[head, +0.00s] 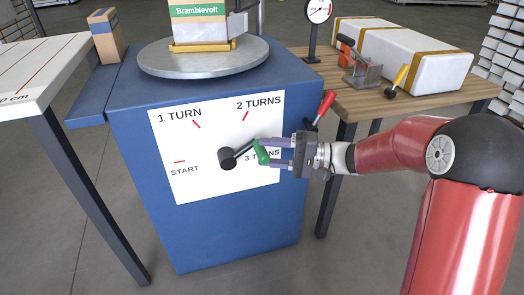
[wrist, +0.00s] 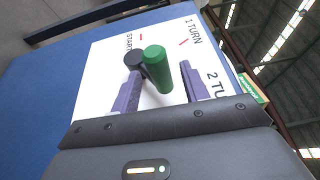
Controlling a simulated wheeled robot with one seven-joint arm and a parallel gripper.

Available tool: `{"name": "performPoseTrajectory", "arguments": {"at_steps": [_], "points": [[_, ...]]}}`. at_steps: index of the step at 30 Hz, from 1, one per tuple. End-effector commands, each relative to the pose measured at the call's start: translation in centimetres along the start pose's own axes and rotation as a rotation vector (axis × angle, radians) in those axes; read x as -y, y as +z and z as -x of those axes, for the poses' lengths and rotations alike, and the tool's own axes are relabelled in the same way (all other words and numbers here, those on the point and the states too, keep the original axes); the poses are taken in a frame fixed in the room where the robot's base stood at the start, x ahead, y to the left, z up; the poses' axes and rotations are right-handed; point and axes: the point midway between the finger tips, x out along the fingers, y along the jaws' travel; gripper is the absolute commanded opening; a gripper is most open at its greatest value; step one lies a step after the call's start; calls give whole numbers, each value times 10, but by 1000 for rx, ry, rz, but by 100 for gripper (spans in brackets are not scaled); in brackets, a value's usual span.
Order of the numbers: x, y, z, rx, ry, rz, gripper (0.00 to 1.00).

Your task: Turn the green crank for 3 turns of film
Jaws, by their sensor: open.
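The green crank handle (head: 263,153) sits on a black arm that runs right and slightly up from a black hub (head: 227,159) on the white dial plate (head: 195,140). My gripper (head: 268,152) reaches in from the right, its purple fingers above and below the handle. In the wrist view, the green handle (wrist: 157,68) stands between the two spread fingers, with visible gaps beside it; the black hub (wrist: 133,58) is beside it. The dial reads START, 1 TURN, 2 TURNS and 3 TURNS; the handle and gripper partly cover the last label.
The dial is on the front of a blue cabinet (head: 235,220). A round turntable (head: 200,60) on top carries a Bramblevolt box (head: 198,32). A red-handled lever (head: 325,105) is close above my gripper. A wooden bench (head: 440,97) stands right, a white table (head: 40,70) left.

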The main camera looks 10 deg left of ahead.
Motion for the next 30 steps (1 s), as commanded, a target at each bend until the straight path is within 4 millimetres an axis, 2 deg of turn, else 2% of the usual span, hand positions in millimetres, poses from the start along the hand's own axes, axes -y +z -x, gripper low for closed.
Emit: {"name": "performPoseTrajectory", "arguments": {"at_steps": [1,6,15,25,30], "points": [[0,0,-8,3,-1,0,45],[0,0,-21,1,0,0,45],[0,0,-23,0,1,0,44],[0,0,-23,0,1,0,0],[0,0,-23,0,2,-1,0]]}}
